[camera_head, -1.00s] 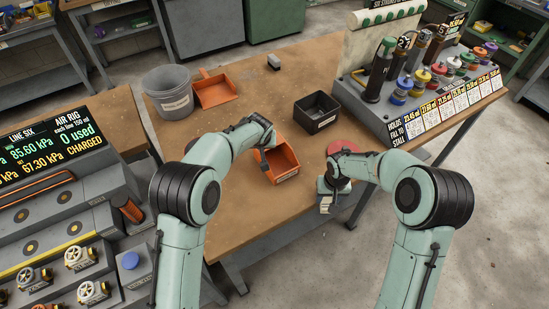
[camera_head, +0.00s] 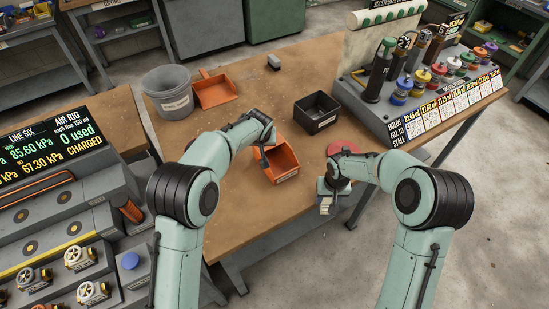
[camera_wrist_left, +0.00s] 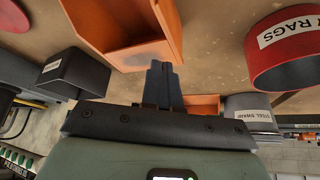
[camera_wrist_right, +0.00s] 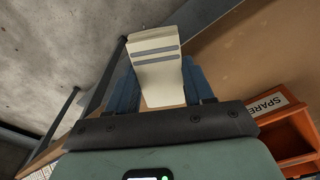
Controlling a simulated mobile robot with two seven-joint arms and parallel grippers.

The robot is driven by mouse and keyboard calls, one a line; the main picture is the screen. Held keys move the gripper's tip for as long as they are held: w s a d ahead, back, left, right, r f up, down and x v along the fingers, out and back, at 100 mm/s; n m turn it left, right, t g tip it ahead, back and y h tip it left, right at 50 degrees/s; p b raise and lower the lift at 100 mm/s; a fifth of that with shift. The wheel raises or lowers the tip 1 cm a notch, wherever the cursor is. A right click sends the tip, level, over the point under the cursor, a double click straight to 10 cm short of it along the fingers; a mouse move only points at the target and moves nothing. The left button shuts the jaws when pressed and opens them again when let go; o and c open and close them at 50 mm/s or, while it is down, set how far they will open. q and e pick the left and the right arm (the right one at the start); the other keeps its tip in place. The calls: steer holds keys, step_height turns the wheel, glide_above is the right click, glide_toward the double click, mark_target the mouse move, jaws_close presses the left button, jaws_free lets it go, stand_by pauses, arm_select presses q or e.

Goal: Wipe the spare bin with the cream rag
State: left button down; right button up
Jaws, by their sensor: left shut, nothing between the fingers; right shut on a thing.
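The spare bin is an open orange tray (camera_head: 283,163) on the table, partly behind my left gripper. Its SPARE label shows in the right wrist view (camera_wrist_right: 266,104). The cream rag (camera_wrist_right: 156,68), with grey stripes, is folded between the fingers of my right gripper (camera_wrist_right: 160,92). It is apart from the bin, near the table's front edge. My left gripper (camera_wrist_left: 164,82) is shut and empty, close by the orange bin, which fills the top of the left wrist view (camera_wrist_left: 125,30).
A black bin (camera_head: 316,112) stands behind the spare bin. A grey steel swarf bucket (camera_head: 169,92) and an orange dustpan (camera_head: 214,91) are at the back left. A red RAGS bin (camera_wrist_left: 290,62) is beside my left arm.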

arm_select(q)
steer(key=shift+r, duration=1.95)
steer(key=shift+r, duration=0.1)
